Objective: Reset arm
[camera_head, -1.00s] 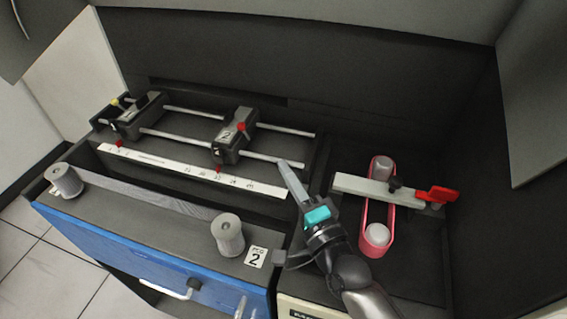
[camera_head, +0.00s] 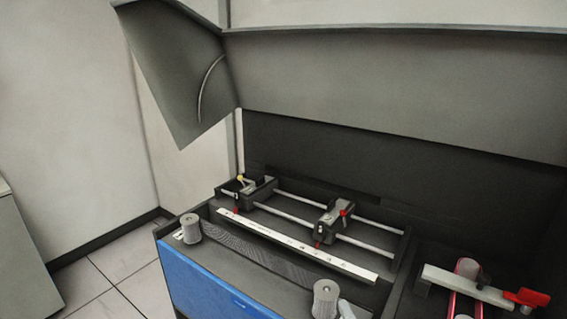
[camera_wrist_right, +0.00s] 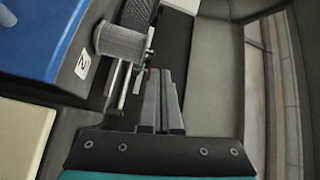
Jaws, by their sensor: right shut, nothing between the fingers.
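My right gripper (camera_wrist_right: 160,75) is shut and empty in the right wrist view, its two fingers side by side. The arm, a pale bar (camera_head: 465,287) with a red handle (camera_head: 526,298), lies across a red-edged belt (camera_head: 467,268) at the lower right. The bar's lower surroundings are cut off. My left gripper is not in view.
Two black carriages (camera_head: 335,218) sit on metal rails (camera_head: 370,243) behind a white ruler strip (camera_head: 300,247). Another knob (camera_head: 190,228) stands at the left. A raised grey cover (camera_head: 400,85) and a dark back wall (camera_head: 400,160) bound the machine.

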